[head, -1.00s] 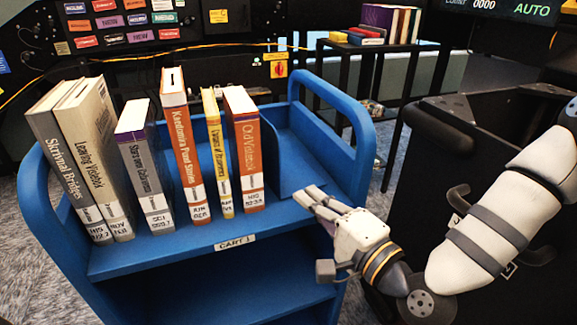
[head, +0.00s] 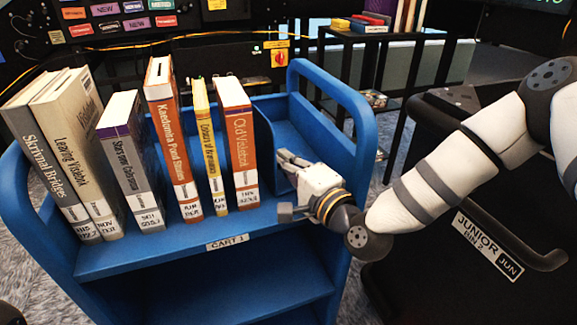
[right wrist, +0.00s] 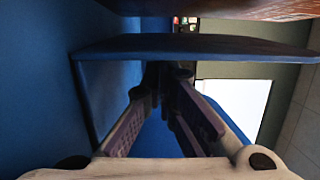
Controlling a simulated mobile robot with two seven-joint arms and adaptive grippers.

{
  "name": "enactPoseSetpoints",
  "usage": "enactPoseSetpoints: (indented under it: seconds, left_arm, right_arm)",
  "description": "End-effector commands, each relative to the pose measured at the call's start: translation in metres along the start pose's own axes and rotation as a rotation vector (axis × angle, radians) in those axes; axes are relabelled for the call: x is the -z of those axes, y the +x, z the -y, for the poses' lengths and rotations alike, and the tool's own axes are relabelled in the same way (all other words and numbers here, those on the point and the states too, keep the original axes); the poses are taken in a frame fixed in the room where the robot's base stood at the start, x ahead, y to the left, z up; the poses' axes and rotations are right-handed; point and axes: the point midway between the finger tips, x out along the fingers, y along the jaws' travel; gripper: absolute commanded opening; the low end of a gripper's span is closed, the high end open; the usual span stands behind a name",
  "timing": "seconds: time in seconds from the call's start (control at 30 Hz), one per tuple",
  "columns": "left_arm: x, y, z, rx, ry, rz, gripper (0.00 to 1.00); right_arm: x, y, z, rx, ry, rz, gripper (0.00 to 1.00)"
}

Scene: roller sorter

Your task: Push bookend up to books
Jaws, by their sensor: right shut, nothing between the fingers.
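A row of several books (head: 171,140) stands on the top shelf of a blue cart. The rightmost is the orange "Old Vistebok" (head: 238,140). A thin blue upright plate, the bookend (head: 266,145), stands just right of it, with what looks like a small gap between. In the right wrist view the bookend (right wrist: 200,46) spans the upper part, with an orange-brown book surface beyond it. My right gripper (head: 283,157) is shut and empty over the shelf, right of the bookend. Whether its fingers (right wrist: 165,75) touch the plate I cannot tell. My left gripper is not in view.
The cart's raised blue right end (head: 345,110) stands close to my right gripper. A lower shelf (head: 245,285) lies below. A black bin labelled "Junior" (head: 487,246) is at the right. A dark rack (head: 375,45) with books stands behind.

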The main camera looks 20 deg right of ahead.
Motion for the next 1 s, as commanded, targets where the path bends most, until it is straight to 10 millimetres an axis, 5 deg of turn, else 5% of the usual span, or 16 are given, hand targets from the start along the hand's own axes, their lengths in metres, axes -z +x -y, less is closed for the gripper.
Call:
enactPoseSetpoints:
  seconds: [0.27,0.5,1.0]
  left_arm:
    - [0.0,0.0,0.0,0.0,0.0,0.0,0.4]
    - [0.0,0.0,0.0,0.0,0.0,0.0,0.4]
    - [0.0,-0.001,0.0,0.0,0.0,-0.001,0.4]
  right_arm:
    - [-0.002,0.0,0.0,0.0,0.0,0.001,0.0]
    - [-0.027,0.006,0.0,-0.001,0.0,0.001,0.0]
    - [-0.028,0.007,0.0,0.0,-0.001,0.001,0.0]
